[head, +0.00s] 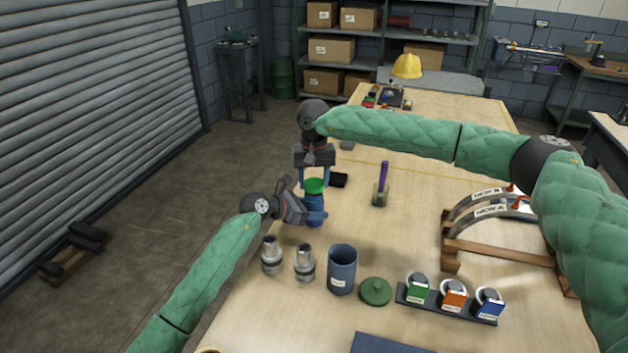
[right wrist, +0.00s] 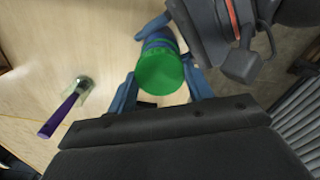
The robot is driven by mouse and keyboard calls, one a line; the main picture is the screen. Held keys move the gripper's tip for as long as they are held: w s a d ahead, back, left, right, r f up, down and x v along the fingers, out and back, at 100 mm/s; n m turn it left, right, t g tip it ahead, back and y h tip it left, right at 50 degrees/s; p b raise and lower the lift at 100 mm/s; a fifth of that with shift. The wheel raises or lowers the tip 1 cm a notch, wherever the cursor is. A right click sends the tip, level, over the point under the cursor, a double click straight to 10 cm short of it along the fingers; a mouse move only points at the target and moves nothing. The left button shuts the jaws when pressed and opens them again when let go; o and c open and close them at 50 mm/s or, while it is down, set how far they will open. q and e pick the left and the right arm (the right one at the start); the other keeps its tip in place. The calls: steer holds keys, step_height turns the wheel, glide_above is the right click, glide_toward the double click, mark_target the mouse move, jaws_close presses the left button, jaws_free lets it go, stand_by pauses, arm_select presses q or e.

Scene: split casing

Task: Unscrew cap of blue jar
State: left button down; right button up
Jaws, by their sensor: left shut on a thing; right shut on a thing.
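The blue jar (head: 314,211) stands upright near the left edge of the wooden table, with its green cap (head: 315,186) on top. My left gripper (head: 311,215) comes in from the left and is shut around the jar's body. My right gripper (head: 315,180) is above it, pointing down, with its fingers shut on the cap's sides. In the right wrist view the green cap (right wrist: 160,72) lies between the blue fingers of my right gripper (right wrist: 163,90), with a little of the blue jar (right wrist: 160,40) showing beyond it. The left gripper hides part of the jar.
Two metal cylinders (head: 304,262), a dark blue canister (head: 342,270) and a green lid (head: 376,291) stand in front. A holder with a purple stick (head: 383,178) is to the right, and a black block (head: 339,180) lies close beside the cap. An arched rack (head: 490,215) stands further right.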

mark_target(314, 183)
steer(key=shift+r, duration=2)
arm_select(q)
steer(key=shift+c, duration=2.2)
jaws_free()
arm_select(e)
steer(key=shift+f, duration=0.1)
